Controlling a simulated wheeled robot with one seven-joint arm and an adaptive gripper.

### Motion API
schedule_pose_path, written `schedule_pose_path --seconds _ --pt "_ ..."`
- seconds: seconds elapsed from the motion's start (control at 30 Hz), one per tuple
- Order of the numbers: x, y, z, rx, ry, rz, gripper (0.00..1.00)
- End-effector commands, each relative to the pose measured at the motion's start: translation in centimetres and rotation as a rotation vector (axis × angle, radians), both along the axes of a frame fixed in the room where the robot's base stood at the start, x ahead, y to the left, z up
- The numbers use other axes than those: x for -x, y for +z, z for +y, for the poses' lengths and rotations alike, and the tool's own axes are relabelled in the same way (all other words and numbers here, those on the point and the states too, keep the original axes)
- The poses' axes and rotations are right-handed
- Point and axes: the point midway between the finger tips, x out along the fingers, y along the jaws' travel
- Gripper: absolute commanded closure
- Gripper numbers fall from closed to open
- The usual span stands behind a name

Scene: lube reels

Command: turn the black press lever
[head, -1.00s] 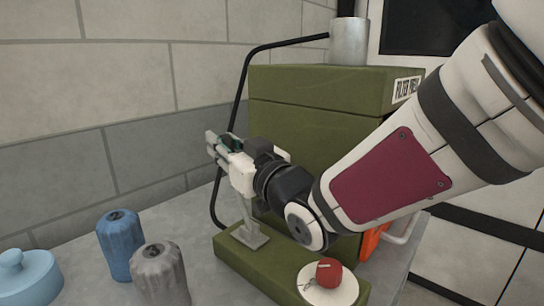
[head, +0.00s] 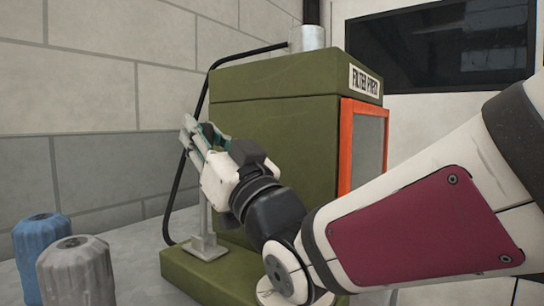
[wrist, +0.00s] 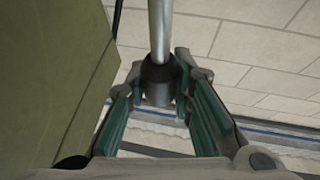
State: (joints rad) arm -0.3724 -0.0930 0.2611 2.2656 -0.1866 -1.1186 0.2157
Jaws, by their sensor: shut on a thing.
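The green filter press (head: 285,135) stands on the table, with a thin black bar (head: 187,152) running down its left side. A grey post (head: 204,218) rises from a square foot on the press base. My gripper (head: 192,140) is at the top of this post. In the wrist view a grey rod (wrist: 160,28) ends in a dark, rounded piece (wrist: 157,72). My green-padded fingers (wrist: 166,84) are shut on this dark piece from both sides. The fingers and wrist hide it in the head view. I cannot tell whether it is the lever's end.
A blue ribbed canister (head: 41,250) and a grey one (head: 77,272) stand at lower left. A block wall (head: 80,85) lies behind. An orange-framed panel (head: 346,150) is on the press's right face. My arm crosses the lower right.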

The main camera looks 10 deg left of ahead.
Motion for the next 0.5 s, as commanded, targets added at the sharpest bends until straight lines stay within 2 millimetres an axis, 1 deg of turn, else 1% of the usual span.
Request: schedule_pose_path --seconds 0.03,0.5 --pt "0.08 -0.28 -0.17 -0.008 -0.001 -0.006 1.0" --pt "0.37 -0.02 -0.67 -0.04 -0.001 -0.023 1.0"
